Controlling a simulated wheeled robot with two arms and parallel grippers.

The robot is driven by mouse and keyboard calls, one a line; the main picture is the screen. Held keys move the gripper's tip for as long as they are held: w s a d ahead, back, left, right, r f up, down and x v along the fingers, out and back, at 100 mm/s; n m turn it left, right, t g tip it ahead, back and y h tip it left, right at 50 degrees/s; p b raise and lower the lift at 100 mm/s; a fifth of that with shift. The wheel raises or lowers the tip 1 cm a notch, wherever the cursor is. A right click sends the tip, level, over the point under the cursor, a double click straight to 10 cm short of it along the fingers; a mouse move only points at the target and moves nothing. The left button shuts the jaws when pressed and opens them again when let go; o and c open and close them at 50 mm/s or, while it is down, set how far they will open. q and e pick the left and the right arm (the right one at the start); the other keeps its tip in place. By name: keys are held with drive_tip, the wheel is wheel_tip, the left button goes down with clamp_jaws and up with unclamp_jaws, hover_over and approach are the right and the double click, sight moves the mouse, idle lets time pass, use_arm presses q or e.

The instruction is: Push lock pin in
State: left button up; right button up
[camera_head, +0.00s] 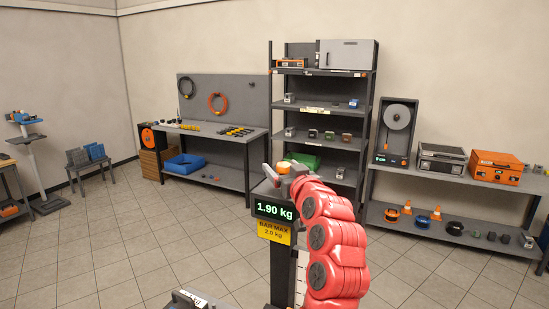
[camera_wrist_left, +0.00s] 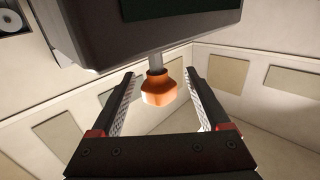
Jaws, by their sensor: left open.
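An orange knob (camera_wrist_left: 158,90) on a short grey shaft, which looks like the lock pin, sticks out from a dark housing (camera_wrist_left: 150,35) in the left wrist view. My left gripper (camera_wrist_left: 161,78) is open, with one finger on each side of the knob and a visible gap to both. In the head view my left gripper (camera_head: 283,181) is at the top of a dark stand, behind a display (camera_head: 274,209) reading 1.90 kg. A yellow label (camera_head: 274,232) below it reads BAR MAX 2.0 kg. My arm hides part of the stand. The right gripper is not in view.
Behind stand a workbench with pegboard (camera_head: 215,136), a tall shelf rack (camera_head: 322,108) and a low shelf (camera_head: 450,229) with cases and small parts. A blue-topped stand (camera_head: 32,145) is at the far left. The tiled floor (camera_head: 130,235) at left is mostly clear.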

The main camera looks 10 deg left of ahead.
use_arm(q)
drive_tip(key=shift+s+d+r, duration=0.25)
drive_tip(key=shift+s+d, duration=0.05)
drive_tip(key=shift+w+a+f, duration=0.1)
drive_tip(key=shift+w+a, duration=0.05)
drive_tip(key=shift+w, duration=0.05)
drive_tip(key=c, duration=0.7)
clamp_jaws()
idle(0.4)
